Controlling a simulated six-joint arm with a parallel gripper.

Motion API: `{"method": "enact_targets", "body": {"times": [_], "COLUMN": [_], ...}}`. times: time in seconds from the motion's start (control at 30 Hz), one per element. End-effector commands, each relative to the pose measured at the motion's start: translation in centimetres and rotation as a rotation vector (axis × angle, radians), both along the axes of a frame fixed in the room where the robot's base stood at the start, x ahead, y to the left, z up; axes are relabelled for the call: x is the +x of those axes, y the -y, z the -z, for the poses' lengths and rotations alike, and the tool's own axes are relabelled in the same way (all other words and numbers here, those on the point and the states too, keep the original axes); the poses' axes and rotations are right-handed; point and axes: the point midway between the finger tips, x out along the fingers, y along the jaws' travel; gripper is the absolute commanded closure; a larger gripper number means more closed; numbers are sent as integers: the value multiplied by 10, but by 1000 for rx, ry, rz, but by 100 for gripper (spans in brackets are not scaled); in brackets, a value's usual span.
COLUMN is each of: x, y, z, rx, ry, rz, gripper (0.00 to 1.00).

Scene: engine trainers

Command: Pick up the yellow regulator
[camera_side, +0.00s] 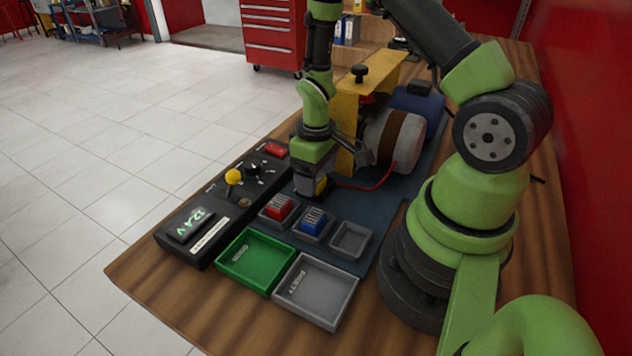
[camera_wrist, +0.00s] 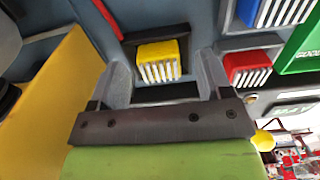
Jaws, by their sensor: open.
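The yellow regulator (camera_wrist: 160,58), a small block with pale fins along one edge, sits at a dark seat on the blue-grey base in the wrist view. My gripper (camera_wrist: 164,72) is open, with one finger on each side of the regulator. Small gaps show between the fingers and the block.
A red regulator (camera_side: 280,207) and a blue regulator (camera_side: 314,220) sit in small grey holders, beside an empty holder (camera_side: 350,239). A green tray (camera_side: 247,262) and a grey tray (camera_side: 316,290) are in front. The tester (camera_side: 196,224) reads 12.4 V. The generator (camera_side: 397,140) and yellow bracket (camera_side: 346,110) stand close behind.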

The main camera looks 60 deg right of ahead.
Motion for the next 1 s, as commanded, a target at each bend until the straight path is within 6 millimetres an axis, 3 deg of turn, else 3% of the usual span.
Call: {"method": "enact_targets", "body": {"times": [0.17,0.43,0.77,1.0], "x": [0,0,0,1], "y": [0,0,0,0], "z": [0,0,-3,-27], "rx": [0,0,0,-2], "ry": [1,0,1,5], "rz": [0,0,0,-1], "gripper": [28,82,82,82]}}
